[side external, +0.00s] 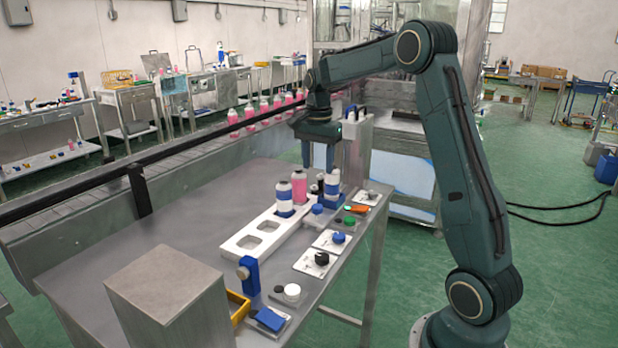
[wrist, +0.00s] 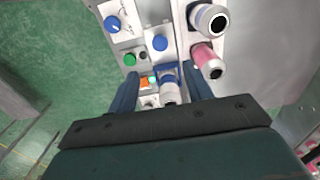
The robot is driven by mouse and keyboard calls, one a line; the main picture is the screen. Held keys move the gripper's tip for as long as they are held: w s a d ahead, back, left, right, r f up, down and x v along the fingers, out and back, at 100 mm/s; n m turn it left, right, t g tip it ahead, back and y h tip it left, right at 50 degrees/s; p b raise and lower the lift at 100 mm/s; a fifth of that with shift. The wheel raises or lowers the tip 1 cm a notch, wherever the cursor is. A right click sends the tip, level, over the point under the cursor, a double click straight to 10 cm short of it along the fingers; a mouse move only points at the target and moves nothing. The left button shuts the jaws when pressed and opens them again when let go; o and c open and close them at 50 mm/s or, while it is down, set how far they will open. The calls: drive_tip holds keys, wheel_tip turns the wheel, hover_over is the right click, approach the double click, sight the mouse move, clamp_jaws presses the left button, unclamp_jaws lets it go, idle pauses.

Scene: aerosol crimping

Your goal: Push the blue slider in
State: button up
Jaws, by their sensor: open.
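My gripper (side external: 320,160) points down, open and empty, above the far end of the table. A small blue piece (side external: 317,209) sits just in front. I cannot tell for certain which blue part is the slider, or whether the fingers touch anything.
A white tray (side external: 245,243) holds a white-and-blue bottle (side external: 284,197) and a pink bottle (side external: 299,186). Plates with knobs, including a blue knob (side external: 338,238), line the right edge. A metal box (side external: 168,284) stands at the near left. The table's left side is clear.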

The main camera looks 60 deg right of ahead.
sight(318, 206)
wheel_tip(318, 206, down, 12)
drive_tip(key=shift+f, duration=0.1)
idle(0.5)
clamp_jaws()
drive_tip(key=shift+d, duration=0.1)
